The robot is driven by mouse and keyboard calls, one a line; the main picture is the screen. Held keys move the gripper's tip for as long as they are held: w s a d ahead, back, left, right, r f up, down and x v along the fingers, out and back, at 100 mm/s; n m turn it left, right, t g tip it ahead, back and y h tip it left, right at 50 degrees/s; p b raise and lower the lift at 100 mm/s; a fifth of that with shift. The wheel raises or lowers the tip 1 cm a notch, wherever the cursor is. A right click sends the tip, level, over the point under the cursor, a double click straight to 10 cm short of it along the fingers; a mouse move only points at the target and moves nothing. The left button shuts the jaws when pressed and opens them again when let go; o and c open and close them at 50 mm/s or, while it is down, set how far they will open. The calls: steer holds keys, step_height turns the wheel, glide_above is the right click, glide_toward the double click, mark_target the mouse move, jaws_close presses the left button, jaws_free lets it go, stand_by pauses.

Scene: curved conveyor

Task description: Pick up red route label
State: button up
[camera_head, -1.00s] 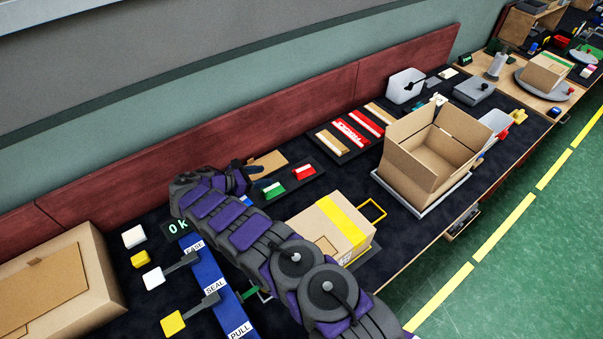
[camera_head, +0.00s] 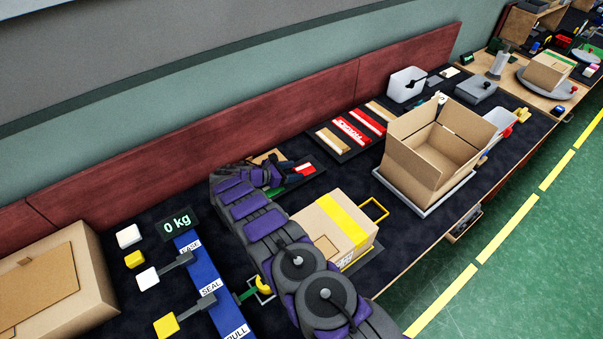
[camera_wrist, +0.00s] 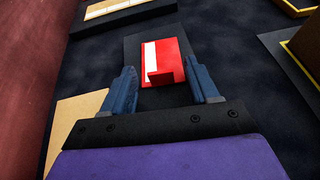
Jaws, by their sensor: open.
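The red route label (camera_wrist: 165,62) is a red block with a white stripe. In the wrist view it stands on a dark pad (camera_wrist: 190,42), ahead of and between my fingers. My gripper (camera_wrist: 168,88) is open, with one blue-grey finger at each side of the label's near end; I cannot tell whether either touches it.
An open cardboard box (camera_head: 420,172) stands on the right, and a taped carton (camera_head: 335,222) stands in front of my arm. A tray (camera_head: 336,150) of red and tan strips lies behind. Blue lever panel (camera_head: 209,283) is at the left.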

steer(key=shift+c, duration=0.2)
jaws_close()
stand_by(0.4)
steer(key=shift+r, duration=0.1)
